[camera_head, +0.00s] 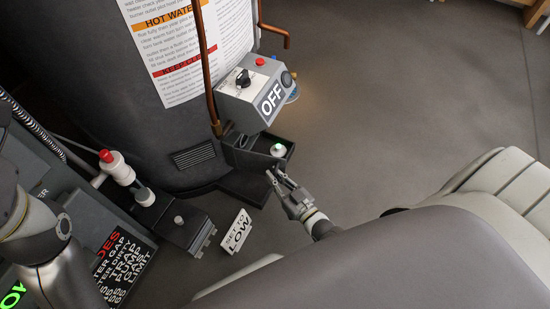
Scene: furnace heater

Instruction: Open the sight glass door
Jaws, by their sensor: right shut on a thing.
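The dark heater tank (110,90) stands at the upper left. A dark flat panel, which looks like the sight glass door (245,187), juts out below and in front of this housing. My right gripper (274,174) is at the panel's right edge, with its fingers closed on it. The exact contact is small and partly hidden by the fingers. My left arm shows at the left edge, but its gripper is out of view.
The grey control box (250,95) with a black knob and "OFF" label is just above. Copper pipes (208,70) run beside it. Open floor (400,110) lies to the right.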

